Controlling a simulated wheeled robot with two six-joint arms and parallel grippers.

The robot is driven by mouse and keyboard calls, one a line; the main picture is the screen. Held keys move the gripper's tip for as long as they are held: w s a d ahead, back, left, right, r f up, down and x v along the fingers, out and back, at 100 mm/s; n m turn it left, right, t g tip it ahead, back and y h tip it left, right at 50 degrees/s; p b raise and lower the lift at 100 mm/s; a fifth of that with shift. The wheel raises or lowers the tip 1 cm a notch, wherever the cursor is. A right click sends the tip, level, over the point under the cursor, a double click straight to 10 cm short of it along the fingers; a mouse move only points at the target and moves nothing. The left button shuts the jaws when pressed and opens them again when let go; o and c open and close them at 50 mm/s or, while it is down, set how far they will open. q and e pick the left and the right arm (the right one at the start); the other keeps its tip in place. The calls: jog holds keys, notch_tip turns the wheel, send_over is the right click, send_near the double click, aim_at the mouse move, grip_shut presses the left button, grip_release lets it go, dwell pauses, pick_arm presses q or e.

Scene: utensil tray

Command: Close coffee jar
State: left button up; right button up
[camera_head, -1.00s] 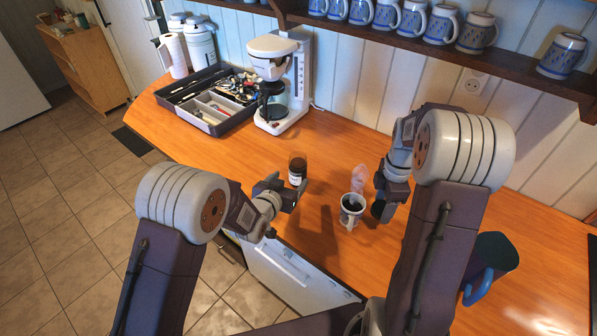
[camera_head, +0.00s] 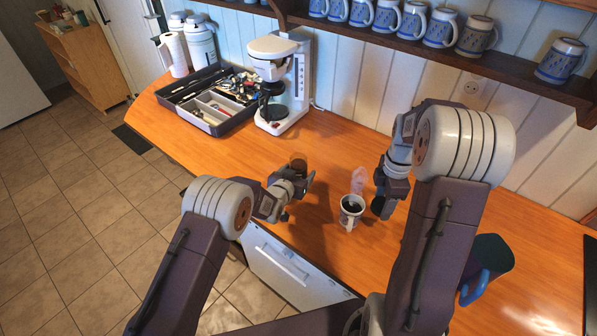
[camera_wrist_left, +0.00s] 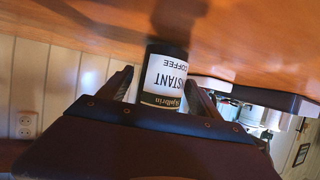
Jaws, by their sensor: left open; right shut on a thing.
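The coffee jar (camera_head: 298,160) stands upright on the counter. In the head view only its brownish top shows, with no dark lid seen on it; my left gripper hides the rest. In the left wrist view the jar (camera_wrist_left: 163,80) shows upside down, its white "INSTANT COFFEE" label between the two fingers. My left gripper (camera_head: 299,192) is open around or just in front of the jar. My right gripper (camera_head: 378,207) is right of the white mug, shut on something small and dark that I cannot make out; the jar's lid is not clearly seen.
A white mug (camera_head: 350,213) with dark contents and a pinkish translucent thing (camera_head: 358,181) stand between the grippers. A utensil tray (camera_head: 215,128) and coffee maker (camera_head: 288,80) are at the back. A blue-handled dark container (camera_head: 490,262) stands right. The counter behind the jar is clear.

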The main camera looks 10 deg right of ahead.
dwell(0.3)
pick_arm(q)
grip_shut()
pick_arm(e)
jog(key=shift+f+b, duration=0.6)
pick_arm(q)
notch_tip(320, 180, up, 10)
jog(key=c, duration=0.7)
grip_release()
jog(key=shift+c, duration=0.2)
grip_shut()
